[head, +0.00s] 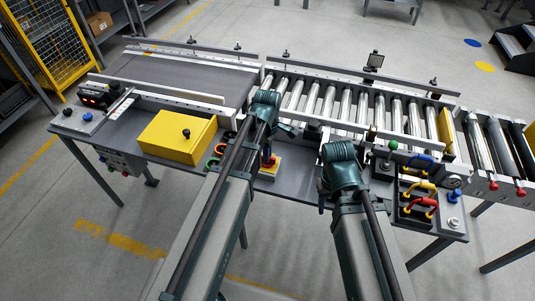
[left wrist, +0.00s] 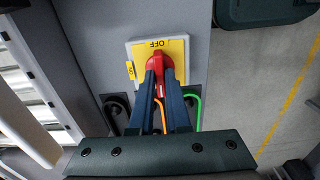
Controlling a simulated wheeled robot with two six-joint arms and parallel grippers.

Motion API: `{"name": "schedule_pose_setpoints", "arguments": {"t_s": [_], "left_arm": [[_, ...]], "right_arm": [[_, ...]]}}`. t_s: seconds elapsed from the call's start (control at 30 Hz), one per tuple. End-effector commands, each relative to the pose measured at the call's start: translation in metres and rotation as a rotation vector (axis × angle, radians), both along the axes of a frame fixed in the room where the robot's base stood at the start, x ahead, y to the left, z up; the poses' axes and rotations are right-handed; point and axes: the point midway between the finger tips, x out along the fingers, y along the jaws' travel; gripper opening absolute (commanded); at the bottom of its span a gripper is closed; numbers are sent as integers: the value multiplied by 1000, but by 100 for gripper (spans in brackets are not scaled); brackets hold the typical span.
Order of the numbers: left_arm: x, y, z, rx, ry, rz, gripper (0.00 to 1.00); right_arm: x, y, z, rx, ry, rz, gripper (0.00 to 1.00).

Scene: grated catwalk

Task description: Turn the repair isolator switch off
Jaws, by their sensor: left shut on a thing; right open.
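The isolator switch has a red handle (left wrist: 155,60) on a yellow plate (left wrist: 178,48). In the left wrist view the word OFF shows upside down at the plate's top edge, and the handle's red end lies just below it. A small yellow label sits at the plate's left edge. My left gripper (left wrist: 160,75) is shut on the red handle, its fingers hiding part of it. In the head view the plate (head: 270,171) shows at the bench front, partly behind my left gripper (head: 267,160). My right gripper (head: 321,205) hangs in front of the bench, apart from the switch; its fingers are mostly hidden.
A yellow box (head: 177,135) with a black knob stands left of the switch. Coloured shackles, including a green one (left wrist: 194,108), flank the plate. Several coloured handles (head: 421,185) stand on a rack at right. The roller conveyor (head: 340,100) runs behind.

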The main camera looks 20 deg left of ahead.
Motion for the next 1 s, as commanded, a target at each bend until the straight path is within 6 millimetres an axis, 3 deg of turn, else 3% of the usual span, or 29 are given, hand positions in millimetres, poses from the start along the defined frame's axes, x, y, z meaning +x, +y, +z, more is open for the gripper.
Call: {"name": "schedule_pose_setpoints", "arguments": {"t_s": [0.63,0.67,0.8,1.0], "left_arm": [[-1,0,0,-1,1,41,0],[-1,0,0,-1,1,41,20],[0,0,0,-1,1,40,45],[0,0,0,0,0,39,45]], "right_arm": [[0,0,0,0,0,0,50],[0,0,0,0,0,0,50],[0,0,0,0,0,0,50],[0,0,0,0,0,0,50]]}}
